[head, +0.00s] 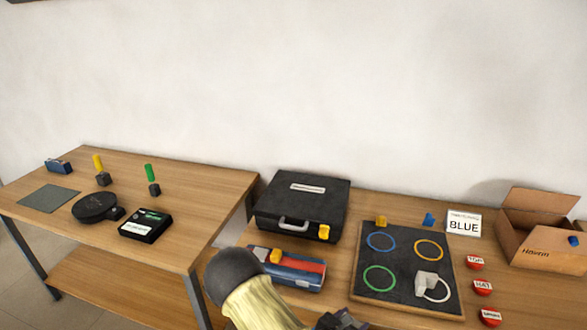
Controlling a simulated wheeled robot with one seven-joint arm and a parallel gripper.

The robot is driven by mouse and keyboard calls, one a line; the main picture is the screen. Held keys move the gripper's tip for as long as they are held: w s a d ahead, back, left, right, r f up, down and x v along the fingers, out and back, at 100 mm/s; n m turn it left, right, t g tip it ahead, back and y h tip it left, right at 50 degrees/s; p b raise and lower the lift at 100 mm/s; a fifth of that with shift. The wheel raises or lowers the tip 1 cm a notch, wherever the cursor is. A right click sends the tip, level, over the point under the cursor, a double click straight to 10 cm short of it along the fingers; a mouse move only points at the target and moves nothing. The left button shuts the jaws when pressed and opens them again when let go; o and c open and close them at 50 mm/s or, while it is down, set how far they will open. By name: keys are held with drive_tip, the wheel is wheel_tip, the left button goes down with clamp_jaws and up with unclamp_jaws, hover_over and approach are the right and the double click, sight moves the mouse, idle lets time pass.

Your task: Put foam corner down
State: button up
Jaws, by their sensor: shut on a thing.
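My gripper (341,321) shows only as a dark piece at the bottom edge, in front of the dark board (397,297). It is shut, and its fingertips are cut off by the frame. The foam corner in its grip is hidden below the edge, so its shape and tilt do not show. The board lies on the right table (340,283) and bears blue, yellow, green and white rings. A pale angular block (427,282) stands at the white ring (444,292), apart from my gripper.
A black case (300,205) and a blue-red box (296,271) stand left of the board. A sign reading BLUE (463,224), red labelled pieces (482,287) and an open carton (535,250) are right. The left table (190,190) holds several small things.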

drive_tip(key=shift+s+f+n+t+y, duration=0.1)
drive_tip(key=shift+f+n+t+y, duration=0.05)
drive_tip(key=shift+n+t+y, duration=0.6)
drive_tip(key=shift+s+a+f+n+t+y, duration=0.15)
drive_tip(key=shift+a+n+t+y, duration=0.25)
drive_tip(key=shift+n+y, duration=0.3)
idle(1.7)
